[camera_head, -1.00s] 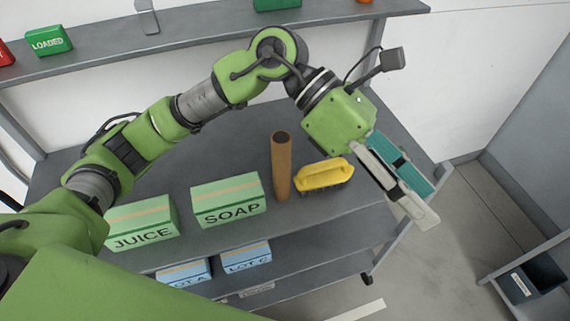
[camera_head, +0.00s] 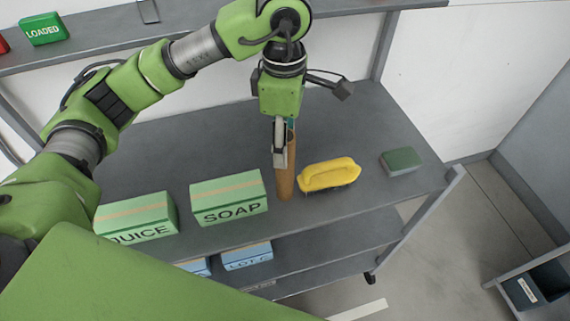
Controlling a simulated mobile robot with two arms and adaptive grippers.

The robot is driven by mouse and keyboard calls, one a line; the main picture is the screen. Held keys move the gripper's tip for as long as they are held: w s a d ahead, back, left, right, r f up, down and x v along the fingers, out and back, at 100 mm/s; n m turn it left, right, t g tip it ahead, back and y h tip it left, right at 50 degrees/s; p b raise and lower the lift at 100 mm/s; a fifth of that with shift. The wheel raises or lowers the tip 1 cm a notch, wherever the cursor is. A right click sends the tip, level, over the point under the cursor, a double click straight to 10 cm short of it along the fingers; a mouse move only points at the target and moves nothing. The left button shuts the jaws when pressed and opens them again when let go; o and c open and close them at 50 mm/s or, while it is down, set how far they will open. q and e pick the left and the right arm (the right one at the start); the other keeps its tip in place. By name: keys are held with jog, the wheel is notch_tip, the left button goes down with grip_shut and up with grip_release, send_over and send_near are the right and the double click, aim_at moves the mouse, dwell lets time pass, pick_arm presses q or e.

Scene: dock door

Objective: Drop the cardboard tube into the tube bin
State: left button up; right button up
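The brown cardboard tube (camera_head: 285,182) stands upright on the grey shelf top, between the soap box and the yellow brush. My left gripper (camera_head: 283,150) points down at the tube's upper end. One pale finger lies in front of the tube, and a bit of teal shows behind it. The tube's rim is partly hidden, and I cannot tell whether the fingers press on it. A dark bin (camera_head: 549,276) with a white label too small to read sits at the lower right; it may be the tube bin. My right gripper is not in view.
A green soap box (camera_head: 229,197) and juice box (camera_head: 137,217) stand left of the tube. The yellow brush (camera_head: 330,176) is close on its right, with a dark green block (camera_head: 401,161) farther right. Blue boxes (camera_head: 246,256) sit on the lower shelf. The floor between shelf and bin looks clear.

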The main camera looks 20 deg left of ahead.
pick_arm(q)
notch_tip(320, 180, down, 7)
jog(key=p, duration=0.3)
jog(key=shift+s+f+p, duration=0.2)
jog(key=shift+s+p, duration=0.05)
jog(key=shift+p, duration=0.05)
jog(key=shift+d, duration=0.1)
jog(key=c, duration=1.3)
